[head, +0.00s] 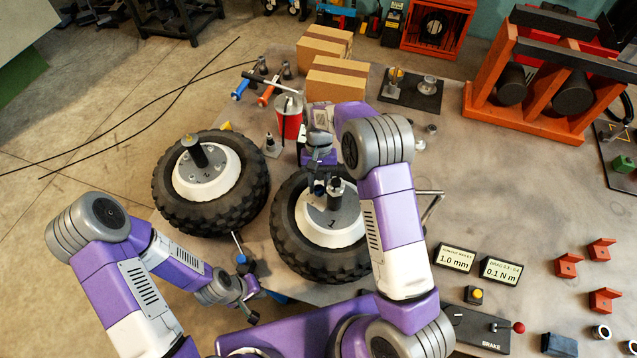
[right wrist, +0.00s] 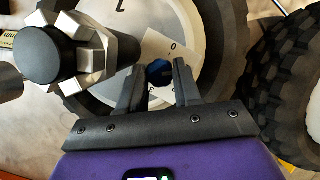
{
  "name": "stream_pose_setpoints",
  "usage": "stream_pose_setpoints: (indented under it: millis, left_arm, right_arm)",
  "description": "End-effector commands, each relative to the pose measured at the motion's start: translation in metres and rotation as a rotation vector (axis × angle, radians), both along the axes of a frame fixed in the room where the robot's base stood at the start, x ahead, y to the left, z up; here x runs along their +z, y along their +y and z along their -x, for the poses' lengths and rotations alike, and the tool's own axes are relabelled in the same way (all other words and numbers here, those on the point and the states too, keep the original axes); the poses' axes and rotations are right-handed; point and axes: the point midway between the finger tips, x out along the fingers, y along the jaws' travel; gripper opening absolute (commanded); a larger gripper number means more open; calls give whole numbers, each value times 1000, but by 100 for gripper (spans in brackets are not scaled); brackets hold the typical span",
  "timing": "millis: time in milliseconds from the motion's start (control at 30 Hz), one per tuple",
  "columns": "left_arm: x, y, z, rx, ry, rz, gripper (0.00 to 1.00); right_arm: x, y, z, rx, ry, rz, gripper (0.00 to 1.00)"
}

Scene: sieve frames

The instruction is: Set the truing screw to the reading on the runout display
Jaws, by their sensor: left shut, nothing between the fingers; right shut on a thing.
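The runout display (head: 455,257) reads 1.0 mm at the right of the wheels. Wheel 1 (head: 286,232), with a black tyre and white rim, lies flat on the table. My right gripper (head: 318,188) points down over its far side. In the right wrist view the right gripper (right wrist: 158,82) has its two fingers on either side of the blue truing screw (right wrist: 158,72). A pale scale plate (right wrist: 174,46) with a 0 and a 2 lies around the screw. The pointer is too small to read. My left gripper (head: 258,293) is shut and empty near the table's front edge.
Wheel 2 (head: 249,190) lies to the left. The drag display (head: 499,270) reads 0.1 N m. A brake lever with a red knob (head: 519,327) stands front right. Orange brackets (head: 603,250) lie further right. A silver bar (head: 432,206) sticks out beside wheel 1.

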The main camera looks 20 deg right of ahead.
Motion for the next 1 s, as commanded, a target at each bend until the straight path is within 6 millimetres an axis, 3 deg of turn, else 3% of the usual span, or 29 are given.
stream_pose_setpoints:
  millis: [300,800,833,967,1000]
  left_arm:
    - [0,0,0,0,0,0,0]
    - [0,0,0,0,0,0,0]
    - [0,0,0,0,0,0,0]
    - [0,0,0,0,0,0,0]
    - [0,0,0,0,0,0,0]
  right_arm:
    - [2,-1,-1,-103,-3,-1,3]
    - [2,-1,-1,-116,-4,0,3]
    - [2,-1,-1,-116,-4,0,38]
    - [1,-1,0,-115,-3,0,58]
    - [1,-1,0,-116,-2,0,59]
